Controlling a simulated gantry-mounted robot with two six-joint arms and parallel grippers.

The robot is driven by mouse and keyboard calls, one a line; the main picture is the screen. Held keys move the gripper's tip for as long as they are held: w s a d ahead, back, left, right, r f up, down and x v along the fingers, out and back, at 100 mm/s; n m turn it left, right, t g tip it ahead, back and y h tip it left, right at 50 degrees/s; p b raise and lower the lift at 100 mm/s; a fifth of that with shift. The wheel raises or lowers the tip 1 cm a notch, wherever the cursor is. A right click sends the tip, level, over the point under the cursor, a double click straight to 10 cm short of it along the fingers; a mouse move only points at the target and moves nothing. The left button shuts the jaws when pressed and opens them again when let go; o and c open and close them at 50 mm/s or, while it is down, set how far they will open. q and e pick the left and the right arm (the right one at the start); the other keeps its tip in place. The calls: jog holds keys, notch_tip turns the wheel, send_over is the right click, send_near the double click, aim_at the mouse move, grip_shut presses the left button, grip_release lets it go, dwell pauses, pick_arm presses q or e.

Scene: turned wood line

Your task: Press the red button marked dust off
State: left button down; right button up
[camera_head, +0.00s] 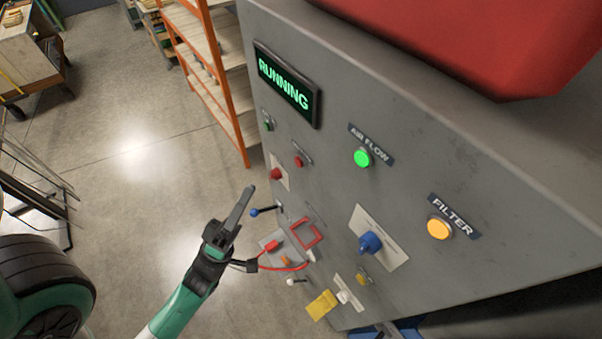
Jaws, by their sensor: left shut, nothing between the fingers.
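The grey machine panel (325,190) carries two small red buttons. One red button (276,173) sits on a pale plate, and the other red button (298,161) is up and to the right beside a small dark label. Their labels are too small to read, so I cannot tell which is marked dust off. My left gripper (247,192) is shut and empty. Its tips point up in the picture, below and left of the red buttons, apart from them. A display (287,84) reads RUNNING in green. My right gripper is out of view.
The panel also has a lit green AIR FLOW lamp (362,157), an orange FILTER lamp (439,228), and a blue knob (369,242). A blue-tipped lever (254,211), red handle (304,234) and yellow tag (322,304) lie near my gripper. An orange shelf (200,65) stands behind.

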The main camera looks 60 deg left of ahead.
pick_arm(q)
jog(key=shift+s+a+f+y, duration=0.2)
jog(key=shift+a+f+y, duration=0.1)
jog(key=shift+f+y, duration=0.15)
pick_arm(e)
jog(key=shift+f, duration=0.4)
pick_arm(q)
jog(key=shift+w, duration=0.15)
jog(key=b, duration=0.2)
send_near(299, 162)
notch_tip(299, 162, up, 5)
jog(key=w+a, duration=0.2)
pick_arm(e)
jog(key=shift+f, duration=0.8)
pick_arm(q)
jog(key=shift+w+r, duration=0.15)
dwell(0.4)
jog(key=shift+w, duration=0.4)
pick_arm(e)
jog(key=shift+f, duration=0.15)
